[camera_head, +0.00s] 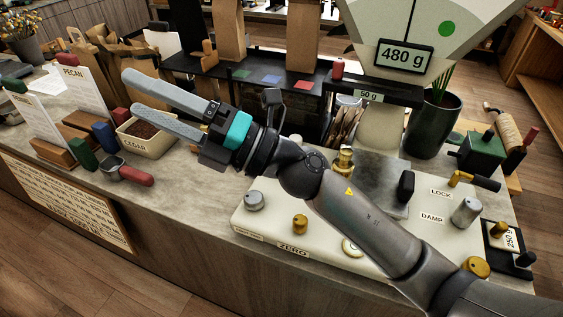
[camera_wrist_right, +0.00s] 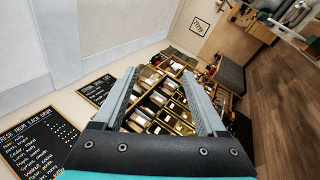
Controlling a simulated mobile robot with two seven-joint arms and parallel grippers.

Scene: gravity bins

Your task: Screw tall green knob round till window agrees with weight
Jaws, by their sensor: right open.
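The scale head shows a window (camera_head: 404,56) reading 480 g, with a green dot on its pale face. Below it a plate (camera_head: 368,96) reads 50 g, with a small red knob (camera_head: 338,68) above it. At the far right a small window (camera_head: 510,239) reads 250 g beside dark knobs. My left gripper is not in view.
The cream scale base (camera_head: 262,224) bears several brass and grey knobs, with LOCK and DAMP labels. My right arm crosses over it. A cedar bin (camera_head: 146,136) and a red-handled scoop (camera_head: 127,172) lie at the left. A plant pot (camera_head: 433,122) stands behind.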

